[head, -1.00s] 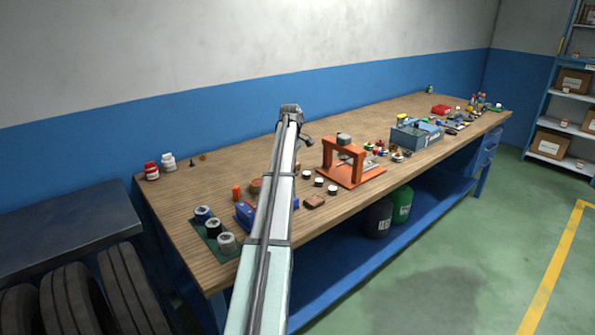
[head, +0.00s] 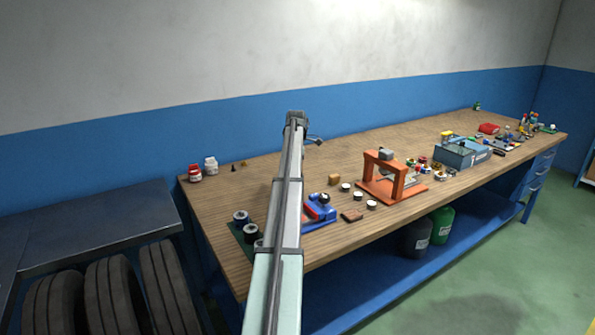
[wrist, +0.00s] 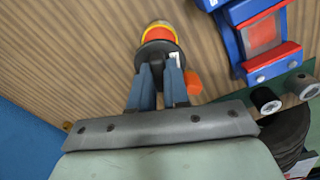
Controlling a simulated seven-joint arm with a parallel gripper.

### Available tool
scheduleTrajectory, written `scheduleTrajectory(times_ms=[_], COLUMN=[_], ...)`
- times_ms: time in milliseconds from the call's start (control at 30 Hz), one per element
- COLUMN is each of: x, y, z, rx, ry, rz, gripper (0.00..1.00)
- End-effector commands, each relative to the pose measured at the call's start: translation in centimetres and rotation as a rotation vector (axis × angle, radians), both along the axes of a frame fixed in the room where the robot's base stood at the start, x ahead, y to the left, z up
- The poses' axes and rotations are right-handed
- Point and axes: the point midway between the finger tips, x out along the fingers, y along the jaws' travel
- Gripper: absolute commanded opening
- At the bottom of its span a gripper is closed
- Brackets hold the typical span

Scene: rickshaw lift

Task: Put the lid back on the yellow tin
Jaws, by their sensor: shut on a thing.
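In the wrist view my gripper (wrist: 157,72) has its two blue fingers close around a dark round piece (wrist: 153,51), which looks like the lid. Just beyond it is the yellow tin (wrist: 161,25), with a yellow rim and an orange-red face. The dark piece overlaps the tin's near side in the picture; I cannot tell whether they touch. In the head view my arm hides the gripper, and I cannot make out the tin or lid there.
An orange piece (wrist: 193,83) lies close to the right finger. A blue and red tool (wrist: 262,38) is to the right, also in the head view (head: 318,210). Black spools (wrist: 265,99) stand nearby. Bare wood lies left of the tin.

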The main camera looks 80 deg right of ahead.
Motion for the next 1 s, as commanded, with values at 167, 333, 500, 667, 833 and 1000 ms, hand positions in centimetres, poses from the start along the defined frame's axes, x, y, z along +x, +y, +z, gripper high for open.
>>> scheduleTrajectory(times_ms=[167,333,500,667,833,1000], x=[0.0,0.0,0.0,0.0,0.0,0.0], y=[0.0,0.0,0.0,0.0,0.0,0.0], z=[0.0,0.0,0.0,-0.3,-1.1,-2.3], rx=[0.000,-0.001,0.000,0.000,-0.001,0.000], ry=[0.000,-0.001,0.000,0.000,-0.001,0.000], rz=[0.208,0.336,0.390,0.397,0.396,0.395], gripper=[0.00,0.00,0.00,0.00,0.00,0.00])
